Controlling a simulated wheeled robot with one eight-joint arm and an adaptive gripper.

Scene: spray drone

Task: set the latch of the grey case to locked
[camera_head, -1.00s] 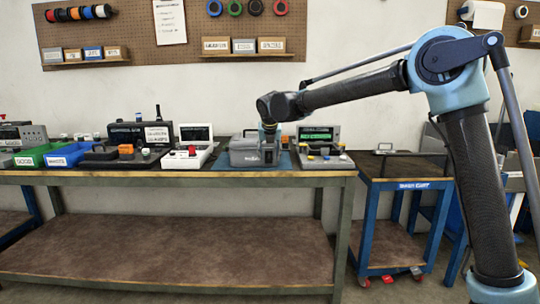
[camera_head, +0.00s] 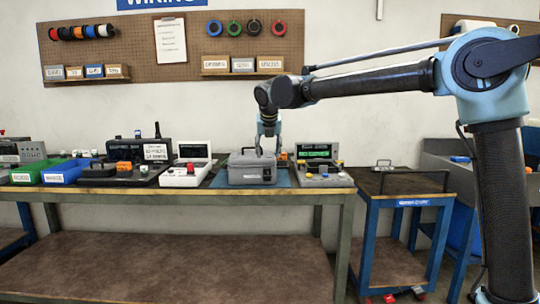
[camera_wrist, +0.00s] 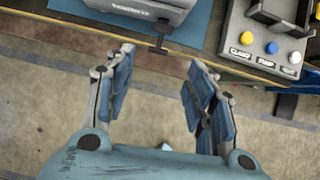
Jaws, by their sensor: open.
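The grey case (camera_head: 248,175) with a top handle sits on a blue mat (camera_head: 220,178) on the workbench. Its front edge shows at the top of the wrist view (camera_wrist: 130,8). A dark T-shaped part (camera_wrist: 160,36), apparently the latch, sticks out from its front; I cannot tell its setting. My gripper (camera_head: 268,150) points down near the case's right part in the head view. In the wrist view my gripper (camera_wrist: 160,62) is open, with nothing between its fingers. The T-shaped part lies just beyond the fingertips, seemingly apart from them.
A grey control box (camera_head: 319,172) with coloured buttons stands right of the case. A white device (camera_head: 187,168) with a red button stands left of it. Bins (camera_head: 66,172) stand farther left. A blue cart (camera_head: 405,185) is at right. The floor before the bench looks clear.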

